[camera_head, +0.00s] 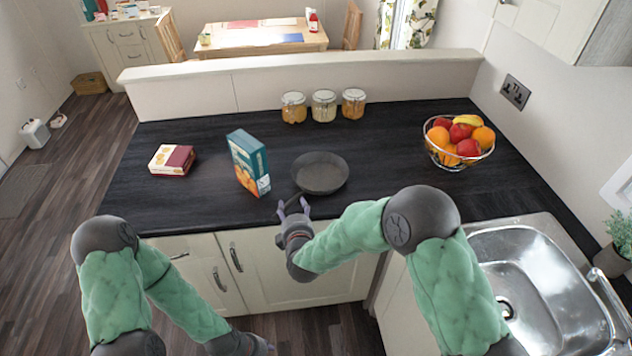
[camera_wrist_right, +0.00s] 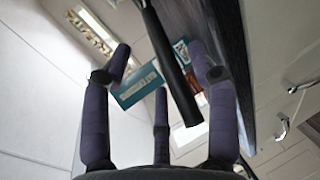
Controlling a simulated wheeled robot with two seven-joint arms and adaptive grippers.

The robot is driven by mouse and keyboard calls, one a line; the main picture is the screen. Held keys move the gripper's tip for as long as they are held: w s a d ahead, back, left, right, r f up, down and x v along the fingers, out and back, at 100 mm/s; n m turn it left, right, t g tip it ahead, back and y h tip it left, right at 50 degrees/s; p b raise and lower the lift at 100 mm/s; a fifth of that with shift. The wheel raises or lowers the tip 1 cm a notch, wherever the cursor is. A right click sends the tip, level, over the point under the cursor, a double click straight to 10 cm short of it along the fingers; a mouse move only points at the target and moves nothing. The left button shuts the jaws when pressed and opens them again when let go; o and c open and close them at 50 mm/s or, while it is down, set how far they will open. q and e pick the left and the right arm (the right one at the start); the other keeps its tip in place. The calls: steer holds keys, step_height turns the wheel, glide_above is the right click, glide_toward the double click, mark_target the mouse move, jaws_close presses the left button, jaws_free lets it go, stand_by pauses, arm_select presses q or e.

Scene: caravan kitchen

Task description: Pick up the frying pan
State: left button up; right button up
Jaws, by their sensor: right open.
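The dark frying pan (camera_head: 322,175) lies on the black worktop near its front edge, with its handle pointing toward me and to the left. My right gripper (camera_head: 293,208) is at the counter's front edge by the handle end, with its purple fingers spread. In the right wrist view the black pan handle (camera_wrist_right: 172,65) runs down between the open fingers (camera_wrist_right: 163,70); I cannot tell whether any finger touches it. My left gripper (camera_head: 262,346) is low in front of the cabinets, away from the pan, and its fingers are not clear.
A blue box (camera_head: 249,162) stands just left of the pan, and it also shows in the right wrist view (camera_wrist_right: 137,86). A red and cream box (camera_head: 172,160) lies farther left. Jars (camera_head: 324,106) stand behind, a fruit bowl (camera_head: 459,141) and sink (camera_head: 540,285) at right.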

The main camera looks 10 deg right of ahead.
mark_target(292, 201)
steer(key=shift+b+x, duration=0.75)
steer(key=shift+x, duration=1.85)
steer(key=shift+d, duration=0.1)
jaws_close()
steer(key=shift+r, duration=0.2)
